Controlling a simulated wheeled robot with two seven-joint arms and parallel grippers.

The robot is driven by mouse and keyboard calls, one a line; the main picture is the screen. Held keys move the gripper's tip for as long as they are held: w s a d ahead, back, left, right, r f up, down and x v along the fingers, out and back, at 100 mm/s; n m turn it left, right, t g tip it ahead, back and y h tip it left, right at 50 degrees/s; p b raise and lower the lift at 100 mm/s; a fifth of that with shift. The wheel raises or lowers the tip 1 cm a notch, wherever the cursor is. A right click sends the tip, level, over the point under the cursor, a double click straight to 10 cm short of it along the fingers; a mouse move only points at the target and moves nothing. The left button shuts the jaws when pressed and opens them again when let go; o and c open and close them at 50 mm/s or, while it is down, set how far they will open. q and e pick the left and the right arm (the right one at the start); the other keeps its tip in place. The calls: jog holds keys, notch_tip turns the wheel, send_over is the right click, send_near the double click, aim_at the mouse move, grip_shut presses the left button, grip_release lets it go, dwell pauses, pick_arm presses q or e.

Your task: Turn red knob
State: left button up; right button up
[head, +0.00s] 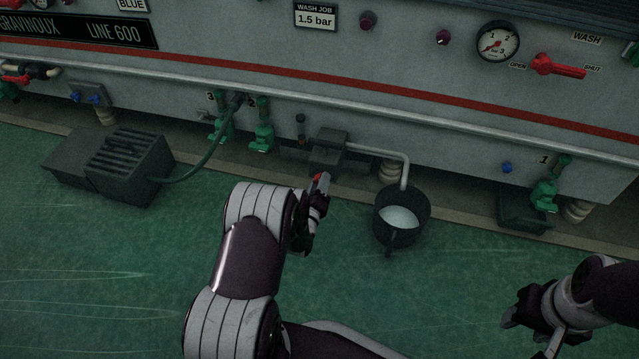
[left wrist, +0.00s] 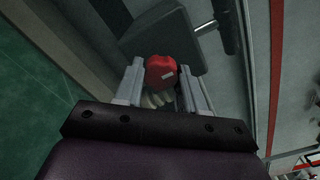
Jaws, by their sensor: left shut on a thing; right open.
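The red knob (left wrist: 160,72) sits between the two fingers of my left gripper (left wrist: 162,84) in the left wrist view, on the front of a dark grey box. In the head view only a bit of the red knob (head: 318,177) shows past my left gripper (head: 322,184), which is at the dark box (head: 328,148) low on the machine. My left gripper is shut on the knob. My right gripper (head: 515,307) is open and empty over the green floor at the lower right, away from the machine.
A pale pipe runs from the box to a dark bucket (head: 421,209) holding whitish liquid. Green valves (head: 262,138) stand left of the box. A red WASH lever (head: 558,67) and a gauge (head: 497,42) are at upper right. A grated dark box (head: 130,165) sits on the floor at left.

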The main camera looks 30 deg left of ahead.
pick_arm(q)
jog(key=o, duration=1.1)
jog(key=shift+c, duration=0.2)
jog(key=p+v, duration=0.6)
jog(key=v, duration=0.6)
jog(key=shift+s+d, duration=0.15)
jog(key=shift+s, duration=0.2)
